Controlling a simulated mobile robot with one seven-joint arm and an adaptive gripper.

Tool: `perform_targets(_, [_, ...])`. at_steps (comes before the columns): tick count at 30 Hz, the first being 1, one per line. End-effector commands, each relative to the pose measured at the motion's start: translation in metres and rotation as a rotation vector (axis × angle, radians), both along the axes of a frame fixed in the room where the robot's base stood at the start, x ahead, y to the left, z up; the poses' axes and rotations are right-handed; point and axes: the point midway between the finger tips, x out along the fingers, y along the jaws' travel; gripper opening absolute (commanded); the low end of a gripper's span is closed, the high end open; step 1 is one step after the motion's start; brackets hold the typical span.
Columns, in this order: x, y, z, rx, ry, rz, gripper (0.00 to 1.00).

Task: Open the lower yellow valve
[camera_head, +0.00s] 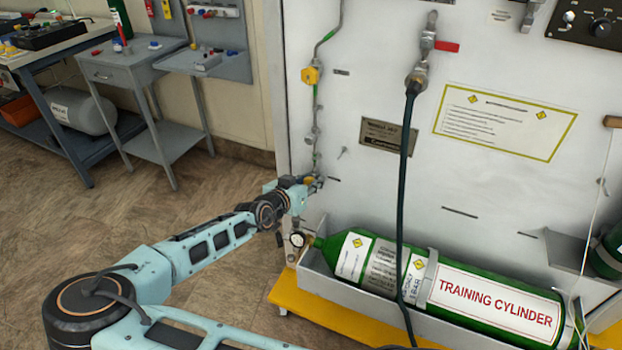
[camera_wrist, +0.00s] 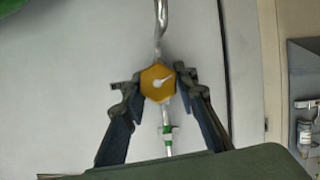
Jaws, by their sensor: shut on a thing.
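The lower yellow valve (camera_head: 309,180) sits on the thin vertical pipe at the left side of the white panel, partly hidden by my gripper (camera_head: 298,187). The upper yellow valve (camera_head: 311,75) is higher on the same pipe, apart from my gripper.
A green training cylinder (camera_head: 490,302) lies in a tray below, with a gauge (camera_head: 297,239) at its left end. A black hose (camera_head: 404,160) hangs from a red-handled valve (camera_head: 445,46). Small grey tables (camera_head: 125,68) stand at the left; the floor between is clear.

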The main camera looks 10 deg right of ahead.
Motion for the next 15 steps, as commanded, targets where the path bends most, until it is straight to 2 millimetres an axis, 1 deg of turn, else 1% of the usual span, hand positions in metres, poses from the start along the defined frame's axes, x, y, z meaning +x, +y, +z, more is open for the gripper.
perform_targets(6, [0.0010, 0.0012, -0.0005, -0.055, 0.035, 0.004, 0.03])
perform_targets(15, [0.0011, 0.0011, 0.0000, -0.080, 0.056, 0.002, 0.03])
